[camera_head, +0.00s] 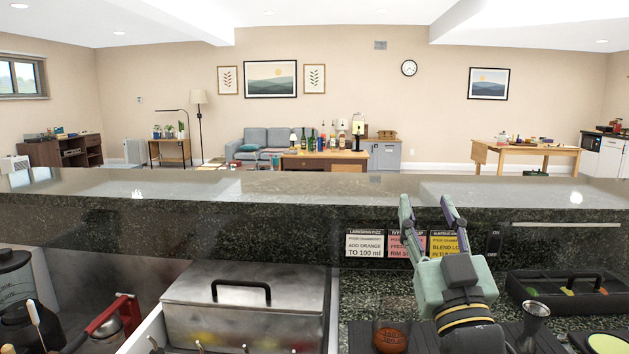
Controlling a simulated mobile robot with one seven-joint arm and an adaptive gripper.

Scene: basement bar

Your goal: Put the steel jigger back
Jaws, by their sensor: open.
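The steel jigger (533,322) appears to be the flared metal cup at the lower right, upright by the dark mat; its lower part is narrow. My gripper (427,207) is raised in front of the stone bar ledge, to the left of the jigger and above it. Its two fingers point up, spread apart, with nothing between them. The gripper is apart from the jigger. My wrist hides part of the counter behind it.
A brown glass-like cup (390,337) stands left of my wrist. A dark garnish tray (518,289) is at right. A lidded steel bin (245,313) fills the centre left. Cards, including a white one (365,244), stand behind my gripper. The raised ledge (300,195) is clear.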

